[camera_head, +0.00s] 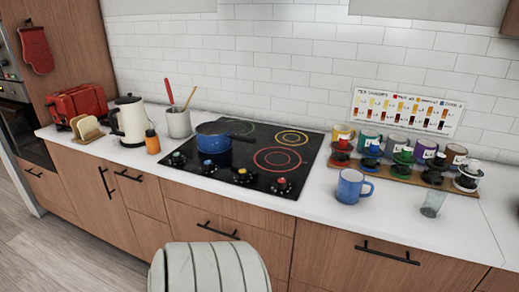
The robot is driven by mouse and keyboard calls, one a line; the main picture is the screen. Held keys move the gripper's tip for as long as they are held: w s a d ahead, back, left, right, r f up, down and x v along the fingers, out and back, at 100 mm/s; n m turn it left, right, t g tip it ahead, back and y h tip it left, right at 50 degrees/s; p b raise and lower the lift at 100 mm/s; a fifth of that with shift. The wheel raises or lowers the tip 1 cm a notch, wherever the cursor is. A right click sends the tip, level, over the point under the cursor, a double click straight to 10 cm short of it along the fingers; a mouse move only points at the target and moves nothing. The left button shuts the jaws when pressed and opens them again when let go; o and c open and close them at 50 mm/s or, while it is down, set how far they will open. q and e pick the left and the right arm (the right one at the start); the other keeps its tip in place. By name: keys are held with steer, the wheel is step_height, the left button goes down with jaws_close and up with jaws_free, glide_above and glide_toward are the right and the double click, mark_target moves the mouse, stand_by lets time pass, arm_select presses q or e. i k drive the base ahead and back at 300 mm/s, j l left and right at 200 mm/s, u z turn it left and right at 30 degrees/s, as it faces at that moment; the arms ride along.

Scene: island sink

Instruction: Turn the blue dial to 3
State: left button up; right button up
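The blue dial (208,165) is one of several knobs along the front edge of the black glass cooktop (250,150). It is a small black knob with a blue cap. The marks around it are too small to read, so its setting cannot be told. To its left is a dark knob (177,158). To its right are a yellow-capped knob (242,174) and a red-capped knob (281,185). A blue pan (213,143) sits on the cooktop just behind the blue dial. Neither of my grippers is in view.
A white kettle (130,121), an orange-topped jar (152,142) and a utensil crock (178,123) stand left of the cooktop. A blue mug (352,187), a clear glass (433,204) and a rack of cups stand right. The counter strip before the cooktop is clear.

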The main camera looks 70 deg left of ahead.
mark_target(208, 164)
steer(key=i+u, duration=0.1)
steer(key=u, duration=0.25)
steer(key=i+j+u, duration=0.1)
steer(key=u, duration=0.6)
steer(key=i, duration=0.05)
